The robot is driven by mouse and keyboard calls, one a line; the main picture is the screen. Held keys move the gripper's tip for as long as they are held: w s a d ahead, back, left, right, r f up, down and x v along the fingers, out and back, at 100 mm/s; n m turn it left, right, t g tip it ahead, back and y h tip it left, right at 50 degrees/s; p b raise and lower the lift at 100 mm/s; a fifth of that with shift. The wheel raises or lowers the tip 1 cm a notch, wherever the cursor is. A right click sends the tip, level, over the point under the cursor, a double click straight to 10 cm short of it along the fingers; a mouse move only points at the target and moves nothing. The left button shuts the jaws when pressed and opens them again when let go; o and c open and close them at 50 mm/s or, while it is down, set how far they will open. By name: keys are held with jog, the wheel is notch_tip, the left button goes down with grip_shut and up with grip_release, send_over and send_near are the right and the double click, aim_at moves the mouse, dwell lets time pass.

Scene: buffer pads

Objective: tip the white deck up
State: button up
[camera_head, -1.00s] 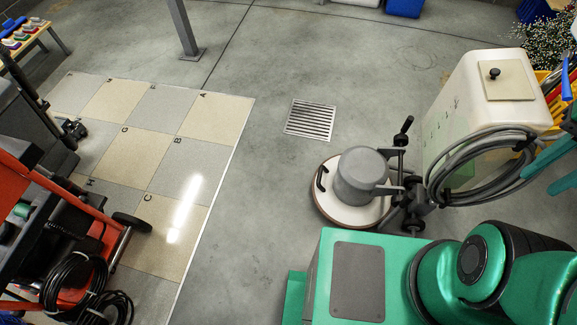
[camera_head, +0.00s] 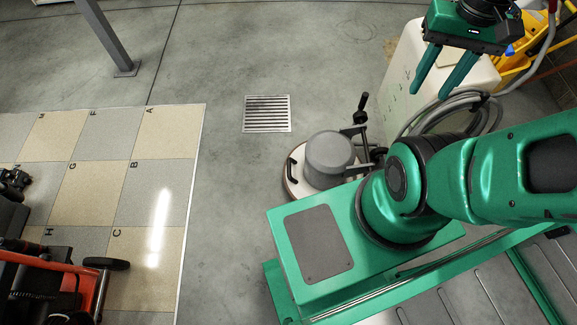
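The white deck (camera_head: 298,186) is a round plate with a brown edge, lying flat on the floor under a grey motor housing (camera_head: 330,155). A black handle (camera_head: 291,170) rises at its left edge. My green arm hides its right and near parts. My gripper (camera_head: 428,95) hangs at the upper right, its two green fingers apart with nothing seen between them. In the picture it is up and to the right of the deck, in front of the white tank (camera_head: 400,62), and apart from the deck.
A grey hose (camera_head: 470,105) is coiled at the tank. A floor drain (camera_head: 267,113) lies beyond the deck. Lettered tiles (camera_head: 120,190) and an orange-framed machine (camera_head: 85,290) are at left. Yellow items (camera_head: 525,60) stand behind the tank. Floor left of the deck is clear.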

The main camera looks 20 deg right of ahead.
jog(key=w+f+h, duration=0.1)
jog(key=w+f, duration=0.3)
jog(key=w, duration=0.7)
jog(key=w+f+h, duration=0.1)
jog(key=w+f, duration=0.4)
jog(key=w, duration=0.6)
jog(key=w+a+f+n, duration=0.1)
jog(key=w+a+f, duration=0.2)
jog(key=w+f, duration=0.45)
jog(key=w+a+f, duration=0.3)
jog(key=w+f, duration=0.3)
jog(key=f, duration=0.2)
jog(key=n, duration=0.2)
send_near(289, 167)
jog(key=f, duration=0.5)
jog(key=d+f, duration=0.1)
jog(key=f, duration=0.2)
jog(key=shift+f, duration=0.3)
